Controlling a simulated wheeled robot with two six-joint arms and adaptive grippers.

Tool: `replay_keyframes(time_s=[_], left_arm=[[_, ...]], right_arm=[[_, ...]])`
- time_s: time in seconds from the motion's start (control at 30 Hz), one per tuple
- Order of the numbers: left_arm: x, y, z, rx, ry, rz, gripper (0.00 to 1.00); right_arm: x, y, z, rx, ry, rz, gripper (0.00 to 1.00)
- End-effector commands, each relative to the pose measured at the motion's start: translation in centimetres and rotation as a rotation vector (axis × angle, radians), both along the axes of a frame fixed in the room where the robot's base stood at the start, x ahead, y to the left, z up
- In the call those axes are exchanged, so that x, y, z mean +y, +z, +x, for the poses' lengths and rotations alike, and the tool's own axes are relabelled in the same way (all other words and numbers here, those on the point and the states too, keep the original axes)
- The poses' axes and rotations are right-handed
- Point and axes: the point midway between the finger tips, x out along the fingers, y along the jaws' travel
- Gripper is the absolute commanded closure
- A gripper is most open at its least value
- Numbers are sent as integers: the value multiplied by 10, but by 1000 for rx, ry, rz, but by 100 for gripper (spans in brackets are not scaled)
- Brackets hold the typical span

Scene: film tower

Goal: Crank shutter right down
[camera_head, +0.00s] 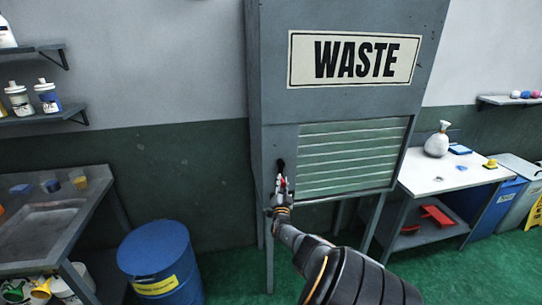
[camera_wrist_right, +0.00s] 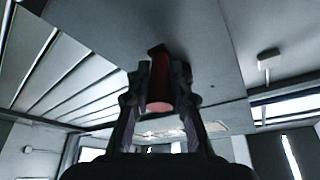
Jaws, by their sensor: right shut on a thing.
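The shutter (camera_head: 352,157) is a pale green slatted panel in the grey cabinet under the WASTE sign (camera_head: 354,59). Its slats cover the opening in the head view, and they also show at the left of the right wrist view (camera_wrist_right: 65,75). The crank sits on the cabinet front just left of the shutter. Its red handle (camera_wrist_right: 160,84) stands between my right gripper's fingers. My right gripper (camera_head: 281,184) is shut on this handle, which it partly hides in the head view. My left gripper is not in view.
A blue drum (camera_head: 158,262) stands on the green floor left of the cabinet. A workbench (camera_head: 48,225) is at the far left.

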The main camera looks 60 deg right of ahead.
Motion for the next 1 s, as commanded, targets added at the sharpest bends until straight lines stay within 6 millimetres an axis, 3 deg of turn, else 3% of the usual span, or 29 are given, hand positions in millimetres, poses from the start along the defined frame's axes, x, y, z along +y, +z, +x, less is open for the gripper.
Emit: replay_keyframes(time_s=[0.23,0.73,0.77,0.8,0.9,1.0], left_arm=[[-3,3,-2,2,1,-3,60],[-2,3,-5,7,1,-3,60],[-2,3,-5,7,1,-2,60],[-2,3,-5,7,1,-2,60],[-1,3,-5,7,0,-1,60],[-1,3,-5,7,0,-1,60]], right_arm=[[-4,1,-15,51,-1,-44,100],[-5,1,-18,59,-1,-54,100],[-5,1,-18,59,-1,-54,77],[-5,1,-18,59,-1,-54,72],[-5,1,-17,60,-1,-53,58],[-4,1,-17,60,-1,-53,57]])
